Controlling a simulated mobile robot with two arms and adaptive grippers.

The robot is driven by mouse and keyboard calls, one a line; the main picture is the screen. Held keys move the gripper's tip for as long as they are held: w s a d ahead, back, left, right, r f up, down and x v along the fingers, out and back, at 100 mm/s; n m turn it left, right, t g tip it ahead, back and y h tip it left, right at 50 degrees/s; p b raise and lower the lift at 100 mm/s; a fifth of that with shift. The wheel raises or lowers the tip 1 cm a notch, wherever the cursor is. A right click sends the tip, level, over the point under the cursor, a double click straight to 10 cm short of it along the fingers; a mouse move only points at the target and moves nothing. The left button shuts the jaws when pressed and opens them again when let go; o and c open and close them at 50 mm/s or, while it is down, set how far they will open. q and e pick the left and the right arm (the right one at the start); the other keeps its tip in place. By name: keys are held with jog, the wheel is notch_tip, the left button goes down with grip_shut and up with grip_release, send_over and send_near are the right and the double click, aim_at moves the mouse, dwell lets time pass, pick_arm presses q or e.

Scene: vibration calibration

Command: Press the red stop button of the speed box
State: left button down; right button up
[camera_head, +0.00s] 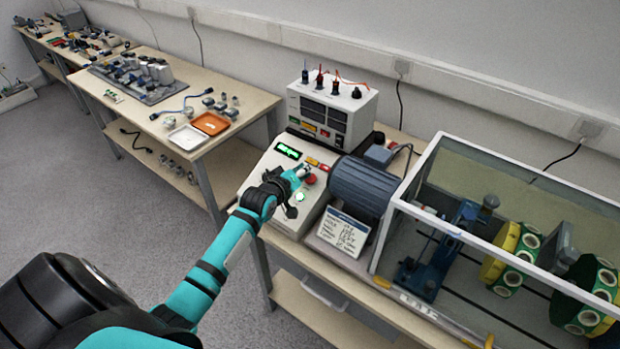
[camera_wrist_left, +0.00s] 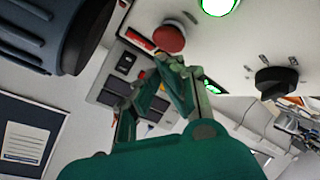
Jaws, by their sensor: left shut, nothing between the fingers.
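The speed box (camera_head: 254,182) is a pale sloped console with a green display, standing on the bench left of the motor. Its red stop button (camera_head: 311,179) shows just right of my left gripper (camera_head: 300,171). In the left wrist view the red button (camera_wrist_left: 169,38) is a round red cap, and the closed fingertips of my left gripper (camera_wrist_left: 170,62) appear right beside it. I cannot tell whether they touch it. A lit green button (camera_wrist_left: 217,4) and a black knob (camera_wrist_left: 276,82) are on the same panel. My left gripper is shut and empty. My right gripper is not in view.
A dark grey motor (camera_head: 362,186) stands close to the right of the speed box, beside a framed clear enclosure (camera_head: 440,150). A printed card (camera_head: 343,232) leans in front of the motor.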

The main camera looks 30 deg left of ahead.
pick_arm(q)
jog(key=shift+w+f, duration=0.2)
jog(key=shift+f, duration=0.15)
jog(key=shift+w+f+b, duration=0.1)
jog(key=shift+f+b, duration=0.25)
jog(key=shift+f, duration=0.05)
dwell(0.6)
dwell(0.3)
jog(key=shift+s+r+p, duration=0.35)
jog(key=shift+r+p, duration=0.4)
jog(key=shift+p, duration=0.35)
jog(key=shift+s+r+p, duration=0.1)
jog(key=shift+r+p, duration=0.45)
jog(key=shift+p, duration=0.05)
jog(key=s+r+p, duration=0.1)
jog(key=p, duration=0.1)
jog(key=s+r+p, duration=0.1)
jog(key=r+p, duration=0.1)
jog(key=shift+r, duration=0.2)
jog(key=shift+w, duration=0.1)
